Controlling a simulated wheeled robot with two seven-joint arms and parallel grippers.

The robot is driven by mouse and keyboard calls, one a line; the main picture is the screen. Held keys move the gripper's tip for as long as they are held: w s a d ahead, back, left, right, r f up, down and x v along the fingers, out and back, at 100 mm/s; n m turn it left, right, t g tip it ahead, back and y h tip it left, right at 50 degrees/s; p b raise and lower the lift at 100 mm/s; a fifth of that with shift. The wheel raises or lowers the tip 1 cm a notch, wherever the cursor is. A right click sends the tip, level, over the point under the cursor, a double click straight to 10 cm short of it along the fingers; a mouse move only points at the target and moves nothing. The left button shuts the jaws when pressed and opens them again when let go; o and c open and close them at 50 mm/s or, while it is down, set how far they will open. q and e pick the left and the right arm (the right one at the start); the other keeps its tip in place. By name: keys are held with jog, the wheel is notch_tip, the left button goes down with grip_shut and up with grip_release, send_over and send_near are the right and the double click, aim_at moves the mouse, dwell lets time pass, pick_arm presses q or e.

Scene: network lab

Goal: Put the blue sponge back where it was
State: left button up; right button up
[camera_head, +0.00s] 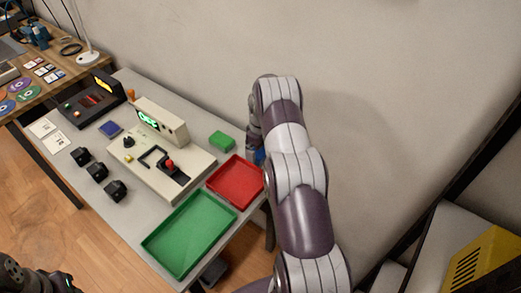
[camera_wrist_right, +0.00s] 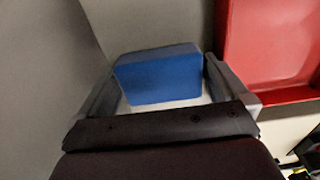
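The blue sponge (camera_wrist_right: 158,77) sits between the fingers of my right gripper (camera_wrist_right: 160,66) in the right wrist view, with a fingertip against each side. In the head view only a small blue patch of the sponge (camera_head: 260,156) shows beside my right gripper (camera_head: 256,150), behind the red tray's right corner; my arm hides most of it. I cannot tell whether its underside touches the table. Part of my left arm's end (camera_head: 38,280) shows at the lower left of the head view; its fingers are not clear.
The red tray (camera_head: 209,186) and green tray (camera_head: 150,240) lie at the table's right end. A green block (camera_head: 221,140) is behind the red tray.

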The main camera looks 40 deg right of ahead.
aim_at(261, 150)
notch_tip(261, 150, up, 11)
jog(key=s+a+r+m, duration=0.1)
jog(key=s+a+r, duration=0.2)
jog(key=a, duration=0.4)
jog(key=s+a+r, duration=0.3)
jog(key=a, duration=0.5)
jog(key=s+a+m, duration=0.1)
jog(key=s+a, duration=0.4)
jog(key=s, duration=0.2)
jog(key=s+a+r+m+t, duration=0.1)
jog(key=s+a, duration=0.4)
jog(key=s, duration=0.3)
jog(key=shift+s, duration=0.3)
